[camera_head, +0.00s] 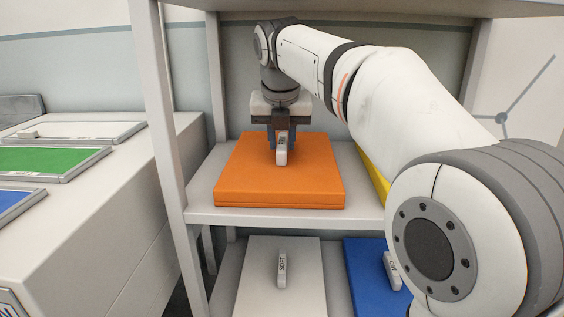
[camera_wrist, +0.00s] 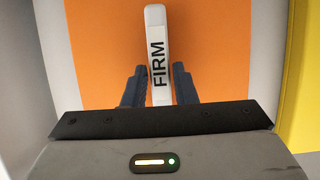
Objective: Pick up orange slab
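The orange slab (camera_head: 275,187) lies flat on the upper shelf. A pale handle (camera_head: 281,155) stands on its top, and in the wrist view this handle (camera_wrist: 155,30) reads FIRM. My gripper (camera_head: 278,138) is above the slab with its fingers pointing down at the handle. In the wrist view my gripper (camera_wrist: 158,85) has its two dark fingers apart, one on each side of the handle, with a small gap on both sides. The fingertips' height over the slab is hard to tell.
A yellow slab (camera_wrist: 303,90) lies right of the orange one on the same shelf (camera_head: 225,217). Below are a white slab (camera_head: 257,275) with a SOFT handle and a blue slab (camera_head: 362,280). A shelf post (camera_head: 165,120) stands at left. A counter with coloured trays (camera_head: 50,162) is further left.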

